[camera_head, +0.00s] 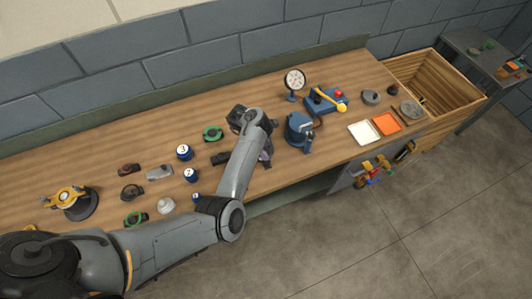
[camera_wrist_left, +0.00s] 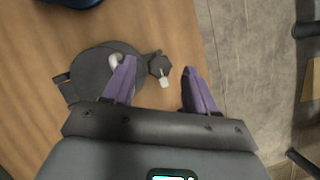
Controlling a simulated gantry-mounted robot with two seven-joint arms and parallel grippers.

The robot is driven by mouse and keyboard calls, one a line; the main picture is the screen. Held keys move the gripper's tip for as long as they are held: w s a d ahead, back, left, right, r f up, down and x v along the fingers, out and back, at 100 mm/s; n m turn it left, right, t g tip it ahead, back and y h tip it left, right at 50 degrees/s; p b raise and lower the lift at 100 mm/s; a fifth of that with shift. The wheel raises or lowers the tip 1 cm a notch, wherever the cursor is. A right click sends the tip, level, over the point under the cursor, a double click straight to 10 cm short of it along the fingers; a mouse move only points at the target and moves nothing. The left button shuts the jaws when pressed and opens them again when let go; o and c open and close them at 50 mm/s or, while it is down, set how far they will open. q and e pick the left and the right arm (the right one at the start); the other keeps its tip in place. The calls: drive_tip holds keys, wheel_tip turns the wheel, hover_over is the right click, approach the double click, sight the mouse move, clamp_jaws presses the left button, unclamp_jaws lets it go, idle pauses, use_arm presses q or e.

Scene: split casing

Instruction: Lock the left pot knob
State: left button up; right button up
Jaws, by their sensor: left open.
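In the left wrist view, a dark round casing part (camera_wrist_left: 90,78) lies on the wooden bench, partly behind my left finger. A pale curved piece (camera_wrist_left: 115,62) is on it. A small dark knob-like piece (camera_wrist_left: 157,64) with a white tab (camera_wrist_left: 164,81) is at its right edge. I cannot tell whether this is the left pot knob. My left gripper (camera_wrist_left: 160,78) is open, its purple fingers on either side of the dark knob-like piece, with nothing visibly gripped. In the head view my left gripper (camera_head: 265,156) is over the bench's front part, mostly behind my arm. My right gripper is out of view.
A blue machine (camera_head: 300,128) stands just right of my left gripper. A dial gauge (camera_head: 294,79) is behind it. A white tray (camera_head: 364,132) and an orange tray (camera_head: 386,124) lie further right.

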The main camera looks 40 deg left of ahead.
use_arm(q)
drive_tip(key=shift+x, duration=1)
drive_tip(key=shift+c, duration=0.5)
drive_tip(key=c, duration=1)
